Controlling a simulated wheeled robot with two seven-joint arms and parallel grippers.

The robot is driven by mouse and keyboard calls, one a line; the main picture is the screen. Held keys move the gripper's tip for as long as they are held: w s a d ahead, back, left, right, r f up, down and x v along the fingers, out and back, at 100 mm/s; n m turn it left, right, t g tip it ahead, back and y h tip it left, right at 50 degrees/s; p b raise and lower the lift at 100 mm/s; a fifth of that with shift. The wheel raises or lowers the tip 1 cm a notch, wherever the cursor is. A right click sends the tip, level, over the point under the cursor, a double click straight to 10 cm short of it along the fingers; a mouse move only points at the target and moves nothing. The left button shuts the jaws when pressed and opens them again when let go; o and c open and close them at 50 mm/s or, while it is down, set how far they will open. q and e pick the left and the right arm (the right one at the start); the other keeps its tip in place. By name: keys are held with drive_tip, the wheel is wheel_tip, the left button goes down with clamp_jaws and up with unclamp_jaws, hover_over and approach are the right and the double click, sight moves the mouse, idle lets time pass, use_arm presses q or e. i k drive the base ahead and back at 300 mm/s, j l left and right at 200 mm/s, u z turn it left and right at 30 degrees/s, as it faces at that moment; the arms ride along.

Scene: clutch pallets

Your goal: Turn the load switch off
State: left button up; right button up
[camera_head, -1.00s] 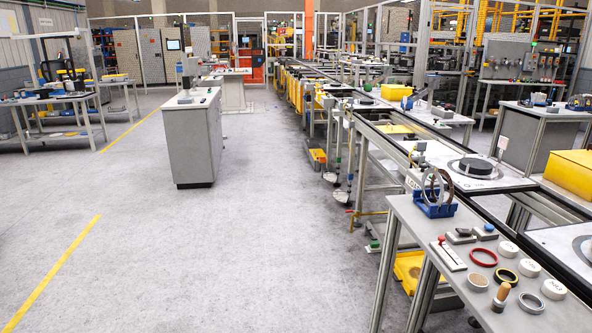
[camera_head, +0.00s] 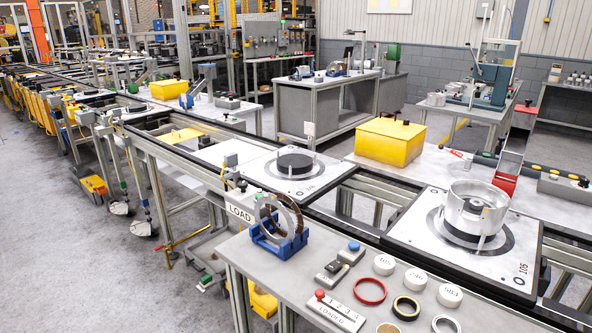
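A white LOAD sign (camera_head: 239,212) is fixed at the conveyor's front edge, left of the blue stand. On the grey bench at the front lie a white plate marked LOADED (camera_head: 338,312) with a red knob (camera_head: 320,295) at its left end, a small grey box (camera_head: 332,272) with a dark top, and a grey box with a blue button (camera_head: 353,247). A small grey device (camera_head: 230,163) stands on the rail above the LOAD sign. I cannot tell which of these is the load switch or how it is set. Neither of my grippers shows.
A blue stand (camera_head: 280,243) holds rings on the grey bench, near white discs (camera_head: 384,264) and a red ring (camera_head: 370,291). Pallets on the conveyor carry a dark disc (camera_head: 295,163) and a silver housing (camera_head: 474,211). Open floor (camera_head: 90,270) lies at the left.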

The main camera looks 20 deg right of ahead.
sight(242, 185)
drive_tip(key=i+j+z, duration=0.2)
drive_tip(key=i+z, duration=0.2)
drive_tip(key=i+j+z, duration=0.35)
